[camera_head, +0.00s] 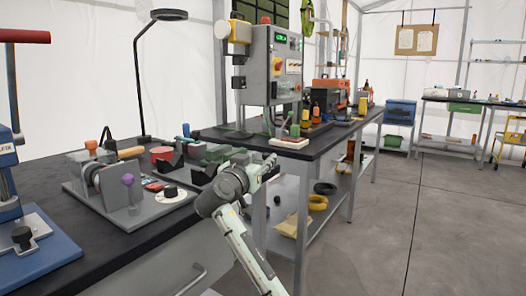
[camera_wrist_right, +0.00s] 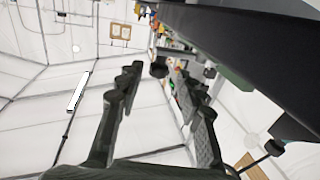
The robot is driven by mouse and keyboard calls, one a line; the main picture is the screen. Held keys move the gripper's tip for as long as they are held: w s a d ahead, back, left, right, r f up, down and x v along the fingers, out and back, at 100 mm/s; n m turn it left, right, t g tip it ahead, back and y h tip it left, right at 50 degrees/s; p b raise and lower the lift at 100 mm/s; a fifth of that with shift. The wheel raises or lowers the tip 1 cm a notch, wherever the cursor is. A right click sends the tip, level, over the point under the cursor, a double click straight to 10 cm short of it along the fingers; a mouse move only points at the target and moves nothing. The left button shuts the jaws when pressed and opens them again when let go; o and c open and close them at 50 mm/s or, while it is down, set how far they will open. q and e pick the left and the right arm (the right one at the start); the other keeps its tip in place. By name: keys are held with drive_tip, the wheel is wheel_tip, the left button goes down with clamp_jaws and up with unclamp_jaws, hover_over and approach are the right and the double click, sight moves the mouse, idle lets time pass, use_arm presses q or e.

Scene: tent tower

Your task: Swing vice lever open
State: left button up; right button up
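A grey-green vice-like tool (camera_head: 215,155) sits at the far right end of the near black workbench (camera_head: 120,228). Its lever cannot be told apart at this size, and my right arm partly covers the tool's near side. My right gripper (camera_head: 266,170) is just right of it, beyond the bench corner. In the right wrist view my right gripper (camera_wrist_right: 162,78) has its two dark fingers wide apart with nothing between them. I cannot tell whether it touches the tool. My left gripper is not in view.
A grey fixture with a purple knob (camera_head: 128,180) stands on the near bench, with a blue press (camera_head: 30,240) at left. A grey control box (camera_head: 275,65) stands on the second bench behind my gripper. The floor (camera_head: 430,220) at right is clear.

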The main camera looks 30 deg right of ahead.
drive_tip(key=x, duration=0.6)
drive_tip(key=shift+d+p, duration=0.15)
drive_tip(key=shift+p, duration=0.25)
drive_tip(key=shift+w+d, duration=0.3)
drive_tip(key=shift+d, duration=0.1)
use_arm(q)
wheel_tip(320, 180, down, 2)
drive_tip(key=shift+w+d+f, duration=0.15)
use_arm(e)
clamp_jaws()
